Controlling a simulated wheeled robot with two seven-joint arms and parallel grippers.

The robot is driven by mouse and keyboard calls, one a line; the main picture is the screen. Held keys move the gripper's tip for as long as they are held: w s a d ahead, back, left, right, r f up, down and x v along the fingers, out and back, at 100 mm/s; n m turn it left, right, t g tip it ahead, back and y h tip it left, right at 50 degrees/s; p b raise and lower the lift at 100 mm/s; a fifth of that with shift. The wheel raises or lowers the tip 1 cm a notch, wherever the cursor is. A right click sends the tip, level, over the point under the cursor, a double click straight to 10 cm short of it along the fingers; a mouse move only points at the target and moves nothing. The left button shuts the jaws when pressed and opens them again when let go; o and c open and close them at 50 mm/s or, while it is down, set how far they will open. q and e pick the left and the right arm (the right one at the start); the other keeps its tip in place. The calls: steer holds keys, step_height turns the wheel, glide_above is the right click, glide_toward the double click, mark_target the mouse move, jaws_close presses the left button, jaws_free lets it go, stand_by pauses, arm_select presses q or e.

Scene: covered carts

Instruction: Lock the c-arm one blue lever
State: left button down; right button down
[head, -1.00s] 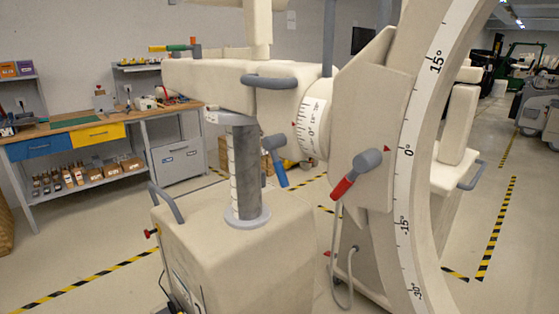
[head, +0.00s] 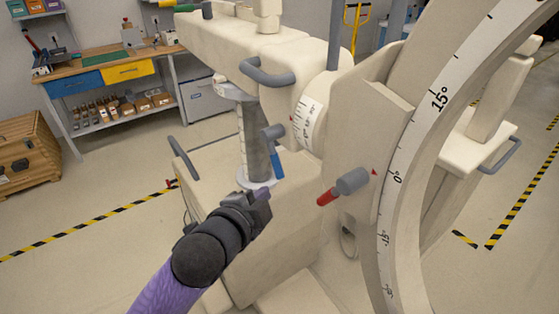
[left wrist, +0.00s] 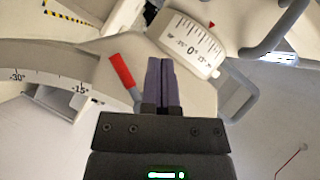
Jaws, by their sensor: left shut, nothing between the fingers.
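The C-arm's blue lever (head: 277,164) hangs down from its grey hub (head: 271,133), just below the dial (head: 309,117), in the head view. It is tilted slightly from vertical. My left gripper (head: 262,193) is shut and empty, just below and left of the blue lever's lower end. I cannot tell whether they touch. In the left wrist view the shut fingers (left wrist: 161,80) point toward the dial (left wrist: 187,45); I cannot clearly make out the blue lever there. My right gripper is out of view.
The red lever (head: 328,196) stands out beside the C-arm's large curved scale (head: 396,180); it also shows left of my fingers in the left wrist view (left wrist: 122,75). A grey handle (head: 267,74) juts out above. A workbench (head: 112,65) and wooden chest (head: 25,158) stand at left.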

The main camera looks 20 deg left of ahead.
arm_select(q)
steer(key=b, duration=0.1)
glide_toward(277, 172)
steer(key=w+d, duration=0.4)
steer(key=w, duration=0.1)
steer(key=shift+w+a+f, duration=0.2)
steer(key=shift+w+a, duration=0.55)
steer(key=shift+w, duration=0.05)
steer(key=shift+w+a+f+b, duration=0.25)
steer(key=shift+w+a+b, duration=0.05)
steer(key=shift+w, duration=0.05)
